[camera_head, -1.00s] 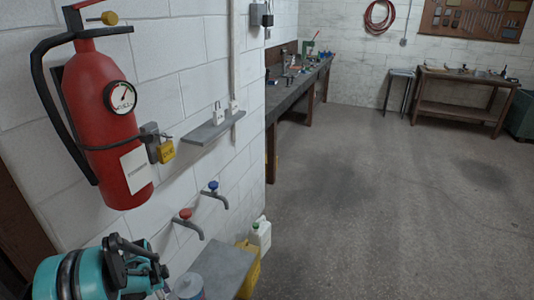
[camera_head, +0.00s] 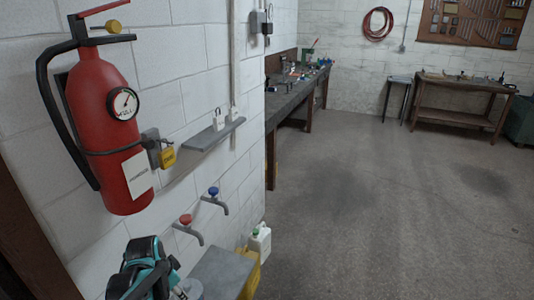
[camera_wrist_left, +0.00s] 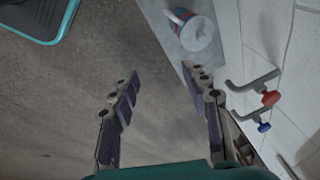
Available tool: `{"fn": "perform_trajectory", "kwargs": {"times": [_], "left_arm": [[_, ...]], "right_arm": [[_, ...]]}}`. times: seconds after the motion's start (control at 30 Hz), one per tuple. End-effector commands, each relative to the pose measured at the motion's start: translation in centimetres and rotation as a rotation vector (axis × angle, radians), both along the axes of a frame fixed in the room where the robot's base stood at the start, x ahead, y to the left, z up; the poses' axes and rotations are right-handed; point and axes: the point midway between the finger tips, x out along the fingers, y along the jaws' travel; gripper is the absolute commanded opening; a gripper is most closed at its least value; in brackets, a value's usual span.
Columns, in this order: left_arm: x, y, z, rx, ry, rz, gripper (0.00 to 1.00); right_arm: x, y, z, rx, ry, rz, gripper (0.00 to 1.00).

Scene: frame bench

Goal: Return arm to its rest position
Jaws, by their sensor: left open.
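My left arm, teal and black, shows at the bottom left of the head view, below the red fire extinguisher. In the left wrist view my left gripper (camera_wrist_left: 160,80) has its two dark fingers spread apart with nothing between them. Bare floor shows behind the gap. The fingers are apart from the wall taps on the right of that view. My right gripper is in neither view.
The fire extinguisher (camera_head: 107,135) hangs on the left wall. A red tap (camera_head: 186,220) and blue tap (camera_head: 214,192) stick out below a small shelf (camera_head: 214,134). A can (camera_wrist_left: 198,33) stands on a low grey surface (camera_head: 222,268). The floor (camera_head: 380,220) to the right is clear.

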Motion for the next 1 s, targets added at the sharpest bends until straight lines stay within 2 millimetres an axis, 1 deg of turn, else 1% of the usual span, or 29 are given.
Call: {"fn": "perform_trajectory", "kwargs": {"times": [0.03,0.1,0.2,0.33,0.4,0.5,0.6,0.7,1.0], "left_arm": [[-1.4,-1.2,1.4,-0.007,-0.026,0.047,0.47],[-2.9,-2.5,3.0,-0.025,-0.068,0.126,0.47],[-5.4,-4.1,4.8,-0.060,-0.128,0.238,0.47],[-8.6,-6.0,6.3,-0.121,-0.205,0.378,0.47],[-10.2,-6.9,6.6,-0.160,-0.243,0.445,0.47],[-12.0,-7.7,6.8,-0.210,-0.286,0.524,0.47],[-13.1,-8.3,6.7,-0.251,-0.315,0.580,0.47],[-13.7,-8.5,6.7,-0.275,-0.331,0.612,0.47],[-13.9,-8.6,6.7,-0.283,-0.335,0.620,0.47]], "right_arm": [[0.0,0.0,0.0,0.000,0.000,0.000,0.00],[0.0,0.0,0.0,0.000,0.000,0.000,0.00],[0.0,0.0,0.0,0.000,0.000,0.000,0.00],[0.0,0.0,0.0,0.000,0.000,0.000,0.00],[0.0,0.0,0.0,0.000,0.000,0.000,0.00],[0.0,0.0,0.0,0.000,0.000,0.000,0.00],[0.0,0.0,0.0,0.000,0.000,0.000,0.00],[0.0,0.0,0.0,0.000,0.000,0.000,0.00],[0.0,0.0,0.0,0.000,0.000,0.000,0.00]]}}
